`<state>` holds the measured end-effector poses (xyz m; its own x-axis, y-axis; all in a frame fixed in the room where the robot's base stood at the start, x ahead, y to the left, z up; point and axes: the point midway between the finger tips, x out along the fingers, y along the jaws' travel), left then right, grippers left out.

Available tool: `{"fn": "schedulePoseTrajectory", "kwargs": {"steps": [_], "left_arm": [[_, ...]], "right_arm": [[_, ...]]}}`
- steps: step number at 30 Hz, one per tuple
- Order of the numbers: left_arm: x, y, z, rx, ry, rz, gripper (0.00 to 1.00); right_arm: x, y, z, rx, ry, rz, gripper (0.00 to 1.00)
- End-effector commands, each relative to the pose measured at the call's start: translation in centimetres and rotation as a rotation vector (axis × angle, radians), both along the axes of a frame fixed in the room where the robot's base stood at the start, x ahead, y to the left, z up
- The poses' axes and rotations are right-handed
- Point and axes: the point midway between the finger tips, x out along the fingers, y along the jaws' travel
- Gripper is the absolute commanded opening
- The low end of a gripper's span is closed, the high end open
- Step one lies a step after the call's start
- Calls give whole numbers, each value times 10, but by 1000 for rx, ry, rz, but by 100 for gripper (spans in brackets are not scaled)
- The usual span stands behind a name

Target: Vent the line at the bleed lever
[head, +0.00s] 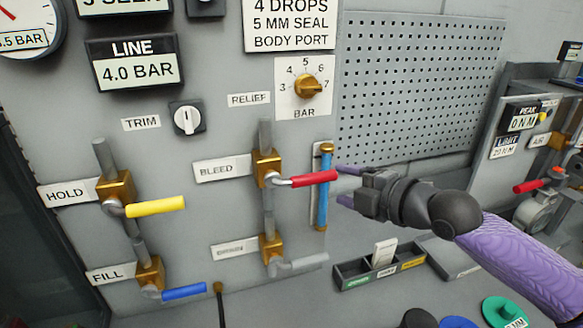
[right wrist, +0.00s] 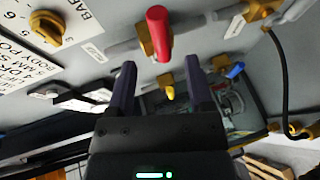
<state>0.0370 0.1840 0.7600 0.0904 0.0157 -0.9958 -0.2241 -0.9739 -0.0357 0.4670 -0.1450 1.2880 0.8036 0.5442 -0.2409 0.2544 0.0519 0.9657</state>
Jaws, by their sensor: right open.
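The bleed lever (head: 314,179) has a red grip and points right from a brass valve (head: 267,167) beside the BLEED label (head: 220,169). In the right wrist view its red grip (right wrist: 158,35) shows just beyond the fingertips, in line with the gap between them. My right gripper (head: 342,185) is open and empty, right of the red grip's end. Its two purple fingers also show apart in the right wrist view (right wrist: 160,75). I cannot tell whether they touch the lever. The line display (head: 135,70) reads 4.0 BAR. My left gripper is not in view.
A yellow hold lever (head: 155,206), a blue fill lever (head: 184,292) and a grey lever (head: 300,263) sit nearby. A blue tube (head: 324,205) stands upright behind the red grip's end. The relief knob (head: 307,86) is above. A tray (head: 378,266) lies below my right gripper.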

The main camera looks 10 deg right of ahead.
Motion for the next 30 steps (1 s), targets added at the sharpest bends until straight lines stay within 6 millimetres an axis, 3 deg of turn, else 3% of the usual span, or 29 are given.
{"fn": "schedulePoseTrajectory", "kwargs": {"steps": [6,12,25,30], "left_arm": [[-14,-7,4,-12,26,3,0],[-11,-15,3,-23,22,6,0],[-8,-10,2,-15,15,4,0],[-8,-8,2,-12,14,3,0]], "right_arm": [[34,26,-9,5,1,2,67],[64,46,-20,3,3,2,67],[75,53,-23,1,3,2,67],[75,53,-23,1,3,2,33]]}}
